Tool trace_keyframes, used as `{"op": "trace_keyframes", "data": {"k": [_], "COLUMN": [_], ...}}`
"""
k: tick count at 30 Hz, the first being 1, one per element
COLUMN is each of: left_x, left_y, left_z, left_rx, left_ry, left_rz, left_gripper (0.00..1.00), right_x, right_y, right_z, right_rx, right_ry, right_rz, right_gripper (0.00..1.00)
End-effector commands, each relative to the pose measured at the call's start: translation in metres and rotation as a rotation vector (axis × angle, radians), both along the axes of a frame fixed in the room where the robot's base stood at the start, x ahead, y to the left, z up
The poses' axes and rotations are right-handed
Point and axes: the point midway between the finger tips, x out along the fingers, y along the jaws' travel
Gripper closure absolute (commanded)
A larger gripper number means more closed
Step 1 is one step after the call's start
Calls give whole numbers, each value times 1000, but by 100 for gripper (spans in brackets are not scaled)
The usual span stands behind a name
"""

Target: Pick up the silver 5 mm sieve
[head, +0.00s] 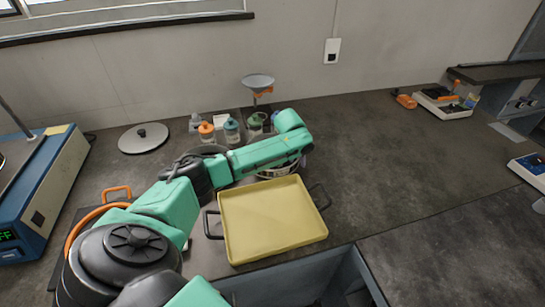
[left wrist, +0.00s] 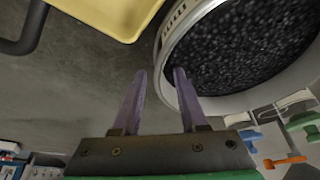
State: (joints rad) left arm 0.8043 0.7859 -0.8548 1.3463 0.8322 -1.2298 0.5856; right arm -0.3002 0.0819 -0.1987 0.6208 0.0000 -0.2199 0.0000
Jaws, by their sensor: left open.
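A round silver sieve (left wrist: 172,45) with a dark speckled inside fills the upper right of the left wrist view. In the head view, only part of its pale wall (head: 284,171) shows, below my arm and behind the yellow tray. My left gripper (left wrist: 159,75) is open, with its two purple fingers pointing at the near-left edge of the sieve. The right finger overlaps the rim in the picture; I cannot tell whether it touches. In the head view, the fingers are hidden behind the arm's end. No size marking is readable. My right gripper is not in view.
A yellow tray (head: 270,220) with dark handles stands just in front of the sieve. Bottles (head: 207,132) and a funnel on a stand (head: 258,82) are behind my arm. A round lid (head: 143,138) lies left.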

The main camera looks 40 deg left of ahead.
Motion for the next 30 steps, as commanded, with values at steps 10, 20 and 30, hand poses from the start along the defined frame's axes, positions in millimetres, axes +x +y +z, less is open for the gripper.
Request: {"op": "trace_keyframes", "data": {"k": [10, 20, 30], "left_x": [0, 0, 0], "left_y": [0, 0, 0], "left_z": [1, 1, 1], "left_rx": [0, 0, 0], "left_ry": [-1, 0, 0], "left_rz": [0, 0, 0], "left_gripper": [100, 100, 100], "right_x": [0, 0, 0], "right_y": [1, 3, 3], "right_z": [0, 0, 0], "right_rx": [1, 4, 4], "right_ry": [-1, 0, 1], "right_rz": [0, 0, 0], "right_gripper": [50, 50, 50]}}
